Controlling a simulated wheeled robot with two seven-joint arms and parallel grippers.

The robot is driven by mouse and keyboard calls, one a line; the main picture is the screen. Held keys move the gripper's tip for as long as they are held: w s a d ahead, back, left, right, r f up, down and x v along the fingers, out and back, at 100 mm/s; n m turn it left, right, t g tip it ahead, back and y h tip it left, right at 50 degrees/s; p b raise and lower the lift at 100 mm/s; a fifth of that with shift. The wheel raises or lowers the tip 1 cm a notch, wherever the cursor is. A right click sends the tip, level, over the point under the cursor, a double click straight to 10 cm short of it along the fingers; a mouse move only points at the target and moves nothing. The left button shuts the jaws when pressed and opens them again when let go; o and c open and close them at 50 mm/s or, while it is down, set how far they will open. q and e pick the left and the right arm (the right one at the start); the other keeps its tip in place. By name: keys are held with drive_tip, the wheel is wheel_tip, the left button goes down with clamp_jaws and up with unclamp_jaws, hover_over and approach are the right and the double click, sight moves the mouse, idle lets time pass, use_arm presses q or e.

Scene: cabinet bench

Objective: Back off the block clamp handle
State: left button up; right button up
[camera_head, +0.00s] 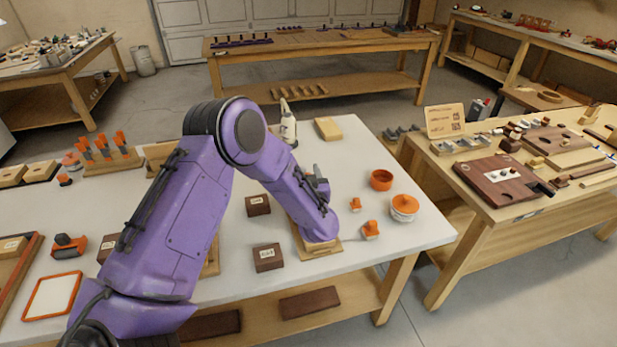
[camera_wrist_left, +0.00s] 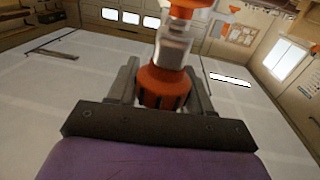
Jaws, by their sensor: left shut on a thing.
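In the left wrist view my left gripper (camera_wrist_left: 163,82) is shut on an orange ribbed handle (camera_wrist_left: 160,88), with one dark finger on each side. A grey metal piece (camera_wrist_left: 173,48) and another orange part (camera_wrist_left: 188,6) line up beyond the handle. In the head view my purple left arm reaches over the bench to a light wooden block (camera_head: 318,246) on a wooden base (camera_head: 300,236). The forearm hides the handle and most of the gripper there. My right gripper is in neither view.
An orange cup (camera_head: 381,180), an orange-lidded pot (camera_head: 404,206) and small orange pieces (camera_head: 370,229) stand right of the arm. Dark labelled blocks (camera_head: 267,257) lie close by. The white bench top (camera_head: 430,236) is bare at its right front corner.

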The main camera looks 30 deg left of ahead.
use_arm(q)
drive_tip(key=n+g+y+b, duration=0.1)
drive_tip(key=n+g+y, duration=0.3)
drive_tip(key=g, duration=0.1)
drive_tip(key=shift+s+a+b, duration=0.15)
drive_tip(key=shift+s+b, duration=0.05)
drive_tip(key=shift+b, duration=0.15)
drive_tip(key=shift+s+a+n+g+y+b, duration=0.15)
drive_tip(key=shift+n+g+y+b, duration=0.4)
drive_tip(key=shift+n+g, duration=0.8)
drive_tip(key=shift+g, duration=0.45)
drive_tip(key=o, duration=1)
drive_tip(key=shift+s, duration=0.1)
